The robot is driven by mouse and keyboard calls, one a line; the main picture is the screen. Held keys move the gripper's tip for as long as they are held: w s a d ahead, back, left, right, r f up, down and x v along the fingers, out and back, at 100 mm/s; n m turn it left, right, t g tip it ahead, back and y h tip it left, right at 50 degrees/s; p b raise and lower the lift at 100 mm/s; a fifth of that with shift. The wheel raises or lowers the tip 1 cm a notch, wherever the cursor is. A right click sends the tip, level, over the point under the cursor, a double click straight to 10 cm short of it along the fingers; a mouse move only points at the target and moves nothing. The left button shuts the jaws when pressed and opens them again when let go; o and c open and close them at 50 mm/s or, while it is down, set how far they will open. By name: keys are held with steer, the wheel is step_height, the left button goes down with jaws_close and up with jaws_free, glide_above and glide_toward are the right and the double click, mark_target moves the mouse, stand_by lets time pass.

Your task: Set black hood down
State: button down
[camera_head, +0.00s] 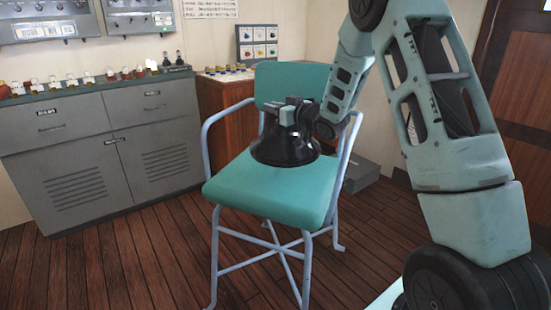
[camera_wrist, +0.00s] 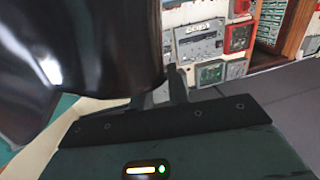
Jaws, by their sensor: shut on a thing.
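The black hood (camera_head: 284,146) is a glossy, flared dome over the seat of the teal chair (camera_head: 270,194). My gripper (camera_head: 290,112) is at the top of the hood and is shut on it. In the head view the hood's lower rim is at the seat; I cannot tell if it touches or hangs just above. In the wrist view the hood (camera_wrist: 80,60) fills the upper left, and my gripper (camera_wrist: 172,88) shows beside it. The fingers' contact with the hood is mostly hidden.
The chair has pale blue tubular armrests (camera_head: 224,116) on both sides of the seat. A grey cabinet (camera_head: 100,150) with several small items on top stands at the left. A brown wooden cabinet (camera_head: 222,110) is behind the chair. Wooden floor (camera_head: 130,265) is clear at the front left.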

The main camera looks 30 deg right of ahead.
step_height(320, 180, down, 9)
steer(key=shift+b, duration=0.45)
steer(key=c, duration=1.3)
jaws_free()
steer(key=shift+f, duration=0.15)
steer(key=shift+c, duration=0.2)
